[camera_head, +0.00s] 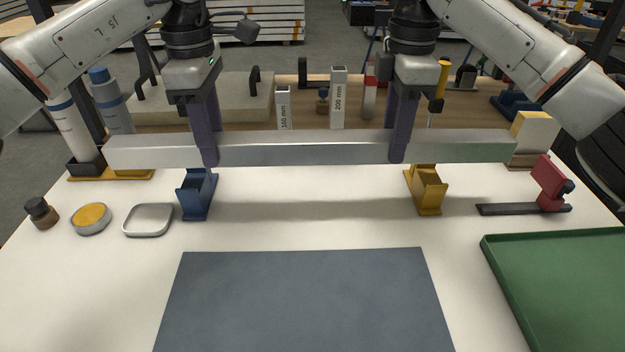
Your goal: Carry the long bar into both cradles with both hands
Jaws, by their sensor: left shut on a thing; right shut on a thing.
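The long bar (300,149) is a pale grey metal beam held level across the view. My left gripper (208,155) is shut on the bar left of its middle, and my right gripper (399,152) is shut on it right of its middle. The blue cradle (194,196) stands on the white table below and slightly left of my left gripper. The yellow cradle (430,193) stands below and right of my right gripper. The bar appears above both cradles, with its shadow on the table; its exact clearance cannot be told. The bar hides the upper back of the cradles.
A grey mat (305,300) lies in front, with a green tray (560,285) at the right. A red and black clamp-like tool (548,185) stands right of the yellow cradle. A small bottle (41,212), a yellow-filled tin (91,218) and an empty dish (148,220) sit at left. Gauge blocks (338,98) stand behind.

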